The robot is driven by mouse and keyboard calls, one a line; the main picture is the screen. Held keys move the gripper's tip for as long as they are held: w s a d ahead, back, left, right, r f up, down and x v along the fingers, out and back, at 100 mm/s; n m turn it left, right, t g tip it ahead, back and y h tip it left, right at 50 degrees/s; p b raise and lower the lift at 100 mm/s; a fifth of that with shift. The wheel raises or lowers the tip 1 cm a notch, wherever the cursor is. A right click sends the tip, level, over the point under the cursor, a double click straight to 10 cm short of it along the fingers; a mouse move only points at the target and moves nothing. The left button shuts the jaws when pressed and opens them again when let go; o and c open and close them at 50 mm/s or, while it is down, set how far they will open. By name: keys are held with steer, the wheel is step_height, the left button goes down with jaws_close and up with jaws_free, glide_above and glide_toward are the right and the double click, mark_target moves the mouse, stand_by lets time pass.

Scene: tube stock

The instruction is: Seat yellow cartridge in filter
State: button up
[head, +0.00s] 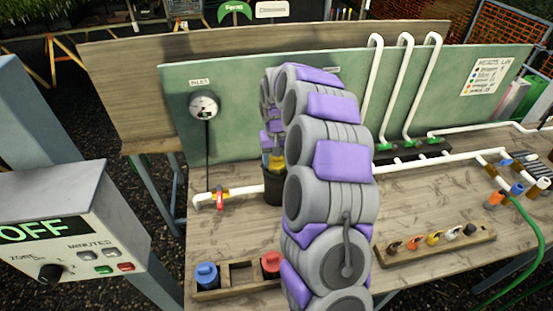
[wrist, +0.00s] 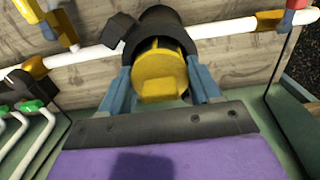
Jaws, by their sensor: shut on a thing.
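The yellow cartridge (wrist: 160,75) is between the two blue fingers of my gripper (wrist: 161,88) in the wrist view. My gripper is shut on it. The cartridge's far part is inside the mouth of the black filter housing (wrist: 158,24); how deep it sits is hard to tell. In the head view the black filter housing (head: 274,190) stands on the bench, joined to the white pipe. The yellow cartridge (head: 277,162) shows at its top, below my gripper (head: 271,156). My arm hides much of the housing's right side.
A wooden holder (head: 238,290) at the front left has a blue cartridge (head: 206,275), an empty middle slot and a red cartridge (head: 271,265). A red-handled valve (head: 219,199) is on the pipe left of the filter. A nozzle rack (head: 440,246) lies at right.

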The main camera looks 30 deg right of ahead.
steer(key=shift+f, duration=0.5)
steer(key=shift+s+f, duration=0.15)
steer(key=shift+f, duration=0.15)
